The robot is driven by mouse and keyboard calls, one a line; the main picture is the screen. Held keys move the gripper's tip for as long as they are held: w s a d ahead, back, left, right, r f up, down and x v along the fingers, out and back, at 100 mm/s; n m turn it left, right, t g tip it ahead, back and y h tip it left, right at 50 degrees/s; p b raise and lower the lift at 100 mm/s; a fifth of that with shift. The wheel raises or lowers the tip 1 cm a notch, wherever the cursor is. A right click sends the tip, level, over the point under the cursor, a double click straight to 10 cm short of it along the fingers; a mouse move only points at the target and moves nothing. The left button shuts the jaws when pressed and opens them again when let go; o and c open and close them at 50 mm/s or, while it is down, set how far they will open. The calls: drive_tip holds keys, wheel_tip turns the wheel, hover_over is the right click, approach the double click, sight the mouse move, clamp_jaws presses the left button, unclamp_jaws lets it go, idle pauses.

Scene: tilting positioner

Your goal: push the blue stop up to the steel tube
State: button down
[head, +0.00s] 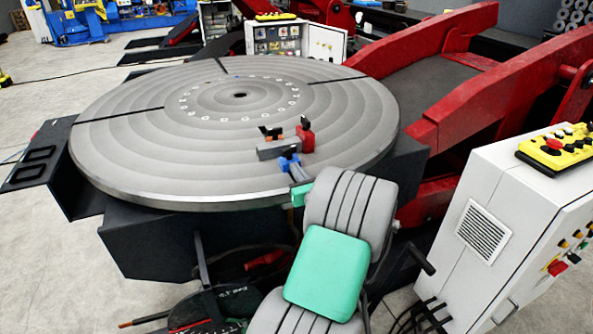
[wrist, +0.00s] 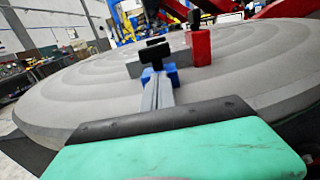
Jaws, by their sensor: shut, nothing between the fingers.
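The blue stop (head: 289,161) is on the round grey table, right in front of the steel tube (head: 267,152), a short grey bar lying across. In the wrist view the blue stop (wrist: 170,76) is straight ahead of my gripper (wrist: 157,88), and the tube (wrist: 134,69) is just behind it. My gripper (head: 296,170) has its grey fingers together and empty, with the tips at the near side of the stop. I cannot tell whether the tips touch the stop, or whether any gap is left between stop and tube.
A red block (head: 305,136) stands at the tube's right end. An orange and black piece (head: 272,133) is behind the tube. The rest of the round table (head: 140,150) is bare. A white cabinet (head: 510,220) with a yellow control box (head: 553,147) stands at right.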

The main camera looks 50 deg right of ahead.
drive_tip(key=shift+w+d+r+p, duration=0.2)
drive_tip(key=shift+w+p, duration=0.15)
drive_tip(key=shift+p, duration=0.1)
drive_tip(key=shift+w+d+p, duration=0.25)
drive_tip(key=shift+w+p, duration=0.1)
drive_tip(key=shift+w, duration=0.15)
drive_tip(key=shift+w+d+f, duration=0.15)
drive_tip(key=shift+w+d, duration=0.05)
drive_tip(key=shift+w, duration=0.05)
drive_tip(key=shift+s, duration=0.1)
